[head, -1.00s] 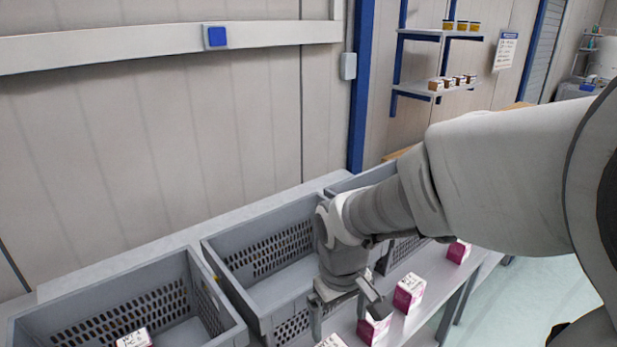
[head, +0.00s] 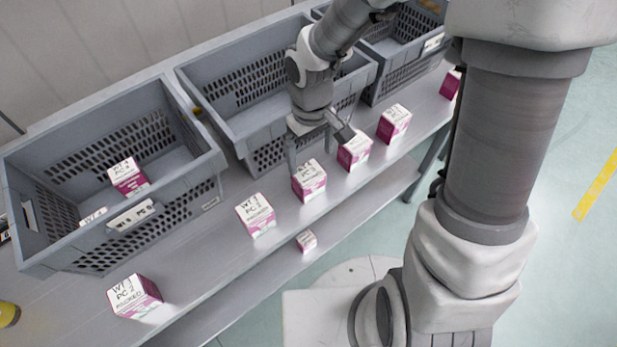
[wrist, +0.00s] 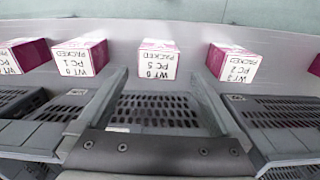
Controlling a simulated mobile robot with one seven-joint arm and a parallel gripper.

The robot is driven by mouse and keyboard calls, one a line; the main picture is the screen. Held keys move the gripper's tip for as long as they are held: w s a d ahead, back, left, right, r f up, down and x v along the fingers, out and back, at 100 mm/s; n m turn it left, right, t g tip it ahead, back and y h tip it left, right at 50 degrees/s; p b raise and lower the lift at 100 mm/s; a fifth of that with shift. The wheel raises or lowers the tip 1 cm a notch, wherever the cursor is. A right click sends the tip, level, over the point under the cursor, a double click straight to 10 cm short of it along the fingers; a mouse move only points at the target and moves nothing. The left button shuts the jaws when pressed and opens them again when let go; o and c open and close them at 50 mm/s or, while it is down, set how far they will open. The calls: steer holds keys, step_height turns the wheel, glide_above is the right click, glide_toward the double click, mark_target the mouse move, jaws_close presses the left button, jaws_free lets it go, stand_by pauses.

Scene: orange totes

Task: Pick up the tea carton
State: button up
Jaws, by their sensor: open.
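Several white-and-magenta cartons stand in a row on the grey bench; the pictures do not show which is the tea carton. My gripper (head: 321,158) is open and empty, with its fingers reaching down over the row. One carton (head: 309,180) is close to the left finger and another (head: 354,148) is close to the right finger. In the wrist view, a carton labelled PACKED (wrist: 157,60) stands ahead, between the lines of my open fingers (wrist: 158,78). Other cartons (wrist: 84,56) (wrist: 233,63) stand to either side. Contact with any carton cannot be told.
More cartons stand left (head: 134,297) and right (head: 394,123). A small carton (head: 306,241) is on the lower shelf (head: 262,268).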

mark_target(311, 176)
step_height(311, 176, down, 7)
steer(key=shift+b, duration=0.35)
steer(key=shift+w+a+f, duration=0.1)
steer(key=shift+w+f, duration=0.1)
steer(key=shift+f, duration=0.65)
steer(key=shift+w+a+f, duration=0.1)
steer(key=shift+w+f, duration=0.05)
steer(key=shift+f, duration=0.7)
steer(key=shift+w+f, duration=0.2)
steer(key=shift+f, duration=0.65)
steer(key=c, duration=1.3)
